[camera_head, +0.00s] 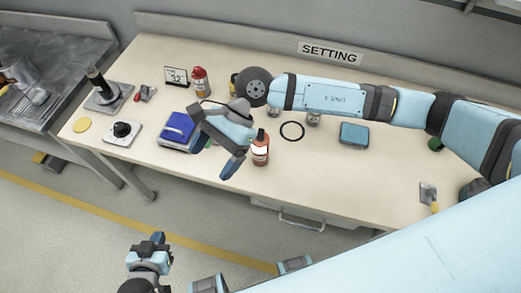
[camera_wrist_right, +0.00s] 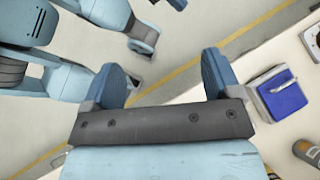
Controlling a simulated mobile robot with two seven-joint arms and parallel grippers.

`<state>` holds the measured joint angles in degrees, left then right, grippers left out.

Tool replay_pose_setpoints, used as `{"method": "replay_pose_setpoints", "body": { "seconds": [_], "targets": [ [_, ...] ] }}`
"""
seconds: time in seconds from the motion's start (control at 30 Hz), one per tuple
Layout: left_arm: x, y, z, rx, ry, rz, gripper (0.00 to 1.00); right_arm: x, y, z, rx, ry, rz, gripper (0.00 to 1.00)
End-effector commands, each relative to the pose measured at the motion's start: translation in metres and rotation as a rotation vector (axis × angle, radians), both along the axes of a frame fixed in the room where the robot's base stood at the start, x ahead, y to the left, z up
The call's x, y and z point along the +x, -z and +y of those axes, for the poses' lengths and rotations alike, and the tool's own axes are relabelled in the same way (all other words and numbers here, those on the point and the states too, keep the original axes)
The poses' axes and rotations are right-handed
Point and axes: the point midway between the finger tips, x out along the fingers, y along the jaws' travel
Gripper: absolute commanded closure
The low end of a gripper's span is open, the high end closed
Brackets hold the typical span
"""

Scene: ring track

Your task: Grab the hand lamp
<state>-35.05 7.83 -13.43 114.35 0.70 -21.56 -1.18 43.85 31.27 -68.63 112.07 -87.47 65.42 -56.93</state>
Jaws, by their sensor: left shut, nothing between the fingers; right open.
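I cannot pick out a hand lamp for sure; part of the workbench (camera_head: 345,185) is hidden behind my right arm. My right gripper (camera_head: 222,140) hangs over the bench's middle front, fingers apart with nothing between them. In the right wrist view its two blue fingers (camera_wrist_right: 163,80) stand wide open, with floor behind them. My left gripper (camera_head: 152,243) is low at the lower left, over the floor in front of the bench. It is shut and empty.
A bottle with a white label (camera_head: 260,150) stands close beside my right gripper. A blue-topped device (camera_head: 178,130) is left of it. A black ring (camera_head: 292,131), a teal box (camera_head: 354,134) and a scraper (camera_head: 428,196) lie right. The front right bench is mostly clear.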

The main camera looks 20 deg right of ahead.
Motion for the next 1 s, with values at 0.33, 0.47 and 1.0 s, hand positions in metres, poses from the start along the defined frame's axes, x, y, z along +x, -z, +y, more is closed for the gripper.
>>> {"method": "replay_pose_setpoints", "body": {
  "seconds": [0.33,0.47,1.0],
  "targets": [
    [-0.001,0.011,0.001,0.002,0.001,0.005,1.00,0.092,0.015,-0.125,-0.603,-0.356,-0.554,0.16],
    [-0.002,0.010,0.001,0.002,0.002,0.007,1.00,0.101,0.015,-0.140,-0.671,-0.388,-0.593,0.16],
    [-0.002,-0.003,0.001,0.002,0.003,0.007,1.00,0.102,0.095,-0.140,-0.675,-0.391,-0.597,0.16]
  ]
}}
